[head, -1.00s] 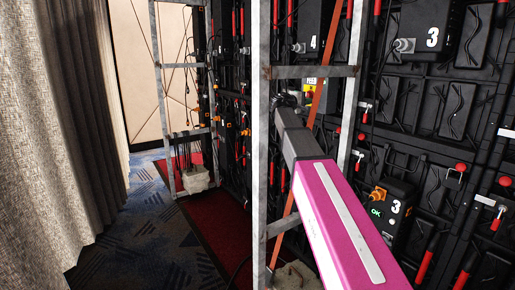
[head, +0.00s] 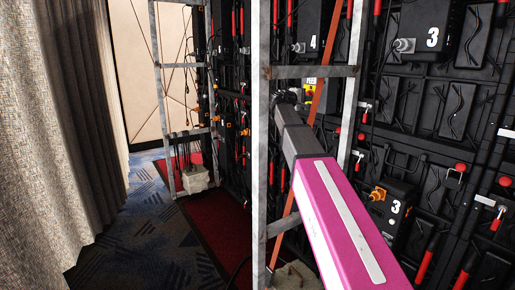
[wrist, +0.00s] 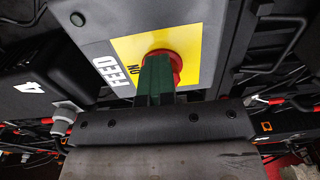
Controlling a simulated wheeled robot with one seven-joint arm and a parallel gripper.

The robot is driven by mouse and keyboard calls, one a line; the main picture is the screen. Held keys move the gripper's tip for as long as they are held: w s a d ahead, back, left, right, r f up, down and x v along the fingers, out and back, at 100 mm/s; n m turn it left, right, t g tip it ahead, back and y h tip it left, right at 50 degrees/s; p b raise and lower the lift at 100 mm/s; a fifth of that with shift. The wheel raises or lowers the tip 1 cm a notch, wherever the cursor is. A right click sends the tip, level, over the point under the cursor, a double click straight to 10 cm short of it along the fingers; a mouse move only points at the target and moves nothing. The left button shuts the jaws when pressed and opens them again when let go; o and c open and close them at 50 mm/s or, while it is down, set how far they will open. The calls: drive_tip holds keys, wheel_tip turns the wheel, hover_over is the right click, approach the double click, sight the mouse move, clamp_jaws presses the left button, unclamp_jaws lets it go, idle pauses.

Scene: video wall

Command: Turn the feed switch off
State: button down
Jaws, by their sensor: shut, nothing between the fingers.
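The feed switch is a red knob (wrist: 178,62) on a yellow plate (wrist: 193,45), set on a grey box with the words FEED and ON beside it in the wrist view. In the head view only a bit of its yellow plate (head: 311,91) shows beside the metal frame. My gripper (wrist: 156,68) is shut, with its dark green fingers directly in front of the knob, hiding much of it. I cannot tell whether they touch it, nor which way the knob is turned. In the head view my gripper's tip is hard to make out behind the frame.
A metal ladder frame (head: 314,71) stands close around my arm, with an orange strap crossing it. Boxes marked 4 (head: 307,46) and 3 (head: 394,207) hang on the black panel wall. Cables hang nearby. Carpet (head: 150,240) is open at left, beside a curtain.

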sight(314, 91)
drive_tip(key=shift+w+d+r, duration=0.2)
drive_tip(key=shift+w+r, duration=0.2)
drive_tip(key=shift+r, duration=0.25)
drive_tip(key=shift+w+d+r, duration=0.2)
drive_tip(key=shift+w+r, duration=0.15)
drive_tip(key=shift+r, duration=0.25)
drive_tip(key=shift+s+d, duration=0.15)
drive_tip(key=shift+s, duration=0.1)
drive_tip(key=shift+s+r, duration=0.15)
drive_tip(key=shift+s, duration=0.1)
drive_tip(key=shift+s+a+f, duration=0.15)
drive_tip(key=shift+s+a, duration=0.1)
drive_tip(key=shift+s, duration=0.2)
drive_tip(key=shift+s+a+f, duration=0.1)
drive_tip(key=shift+s+a, duration=0.1)
drive_tip(key=shift+s, duration=0.25)
drive_tip(key=shift+v, duration=2.15)
drive_tip(key=shift+w+a+f, duration=0.1)
drive_tip(key=shift+f, duration=0.1)
